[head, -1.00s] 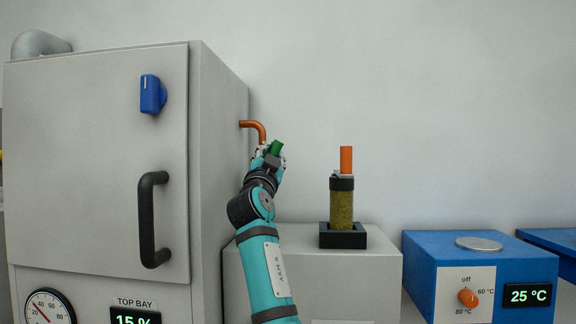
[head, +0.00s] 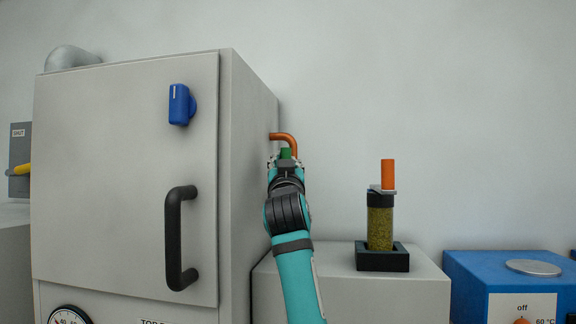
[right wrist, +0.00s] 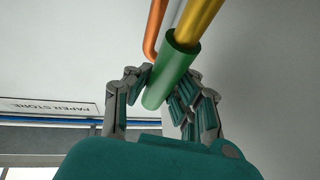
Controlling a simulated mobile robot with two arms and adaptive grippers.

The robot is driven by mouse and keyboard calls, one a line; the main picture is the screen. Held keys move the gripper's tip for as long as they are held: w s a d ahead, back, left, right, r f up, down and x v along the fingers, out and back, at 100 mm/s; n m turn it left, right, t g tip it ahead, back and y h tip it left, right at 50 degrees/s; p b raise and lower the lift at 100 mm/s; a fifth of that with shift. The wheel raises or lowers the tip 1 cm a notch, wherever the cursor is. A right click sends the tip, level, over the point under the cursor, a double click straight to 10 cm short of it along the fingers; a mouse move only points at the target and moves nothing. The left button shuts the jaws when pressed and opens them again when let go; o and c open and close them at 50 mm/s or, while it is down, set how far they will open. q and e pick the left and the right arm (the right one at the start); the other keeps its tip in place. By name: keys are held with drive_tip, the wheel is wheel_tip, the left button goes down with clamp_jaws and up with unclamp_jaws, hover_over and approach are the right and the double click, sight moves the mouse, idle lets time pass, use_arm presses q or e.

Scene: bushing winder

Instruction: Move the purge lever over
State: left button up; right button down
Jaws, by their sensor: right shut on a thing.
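A green sleeve (head: 286,153) shows beside the grey cabinet's right side, under the bent copper pipe (head: 285,137). In the right wrist view the green sleeve (right wrist: 170,78) sits on the end of a brass-yellow rod (right wrist: 199,20), and I take it as the purge lever's grip. My right gripper (head: 287,162) is at it in the head view. In the right wrist view my right gripper's fingers (right wrist: 160,88) are shut on the green sleeve from both sides. The lever's pivot is hidden. My left gripper is out of view.
The grey cabinet (head: 120,170) has a black handle (head: 174,238) and a blue knob (head: 181,104). Right of my arm, a jar (head: 380,226) with an orange-topped lid stands in a black holder. A blue heater box (head: 470,280) is farther right. A yellow lever (head: 20,169) shows at the far left.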

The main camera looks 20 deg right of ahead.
drive_tip(key=shift+a+f, duration=0.1)
drive_tip(key=c, duration=1.6)
unclamp_jaws()
drive_tip(key=o, duration=0.5)
drive_tip(key=shift+a, duration=0.2)
drive_tip(key=shift+s+d, duration=0.1)
drive_tip(key=shift+s+f, duration=0.15)
drive_tip(key=shift+s, duration=0.05)
drive_tip(key=v, duration=1.1)
drive_tip(key=shift+s, duration=0.2)
drive_tip(key=shift+a+f, duration=0.15)
drive_tip(key=shift+a, duration=0.1)
